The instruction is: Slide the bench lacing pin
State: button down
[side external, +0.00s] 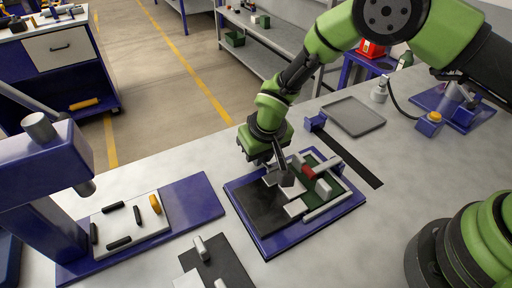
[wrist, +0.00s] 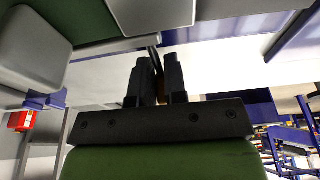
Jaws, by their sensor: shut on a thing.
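My gripper (side external: 279,160) is low over the blue-framed bench fixture (side external: 258,237), above the border between its black part and its green part. In the wrist view my gripper (wrist: 159,78) has its two dark fingers close together. A thin dark piece with a brownish part (wrist: 160,88) shows between them; I take it for the lacing pin, though little of it is visible. In the side view my fingers hide it. The fixture carries white blocks (side external: 323,188), a red piece (side external: 308,171) and pale rails (side external: 322,209). Whether the pin touches them cannot be told.
A blue press-like stand (side external: 45,185) with a white plate (side external: 128,224) of dark bars and a yellow piece is at left. A grey tray (side external: 353,117) lies behind the fixture. A dark mat (side external: 220,266) with small metal parts is in front. Bare bench lies right of the fixture.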

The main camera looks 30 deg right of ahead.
aim_at(271, 172)
jog(key=shift+s+f, duration=0.1)
jog(key=shift+s, duration=1.35)
jog(key=c, duration=1.1)
grip_release()
jog(key=shift+d, duration=0.1)
jog(key=shift+r, duration=0.2)
jog(key=v, duration=0.9)
jog(key=shift+w+a+r, duration=0.15)
jog(key=shift+a+r, duration=0.05)
jog(key=shift+r, duration=0.25)
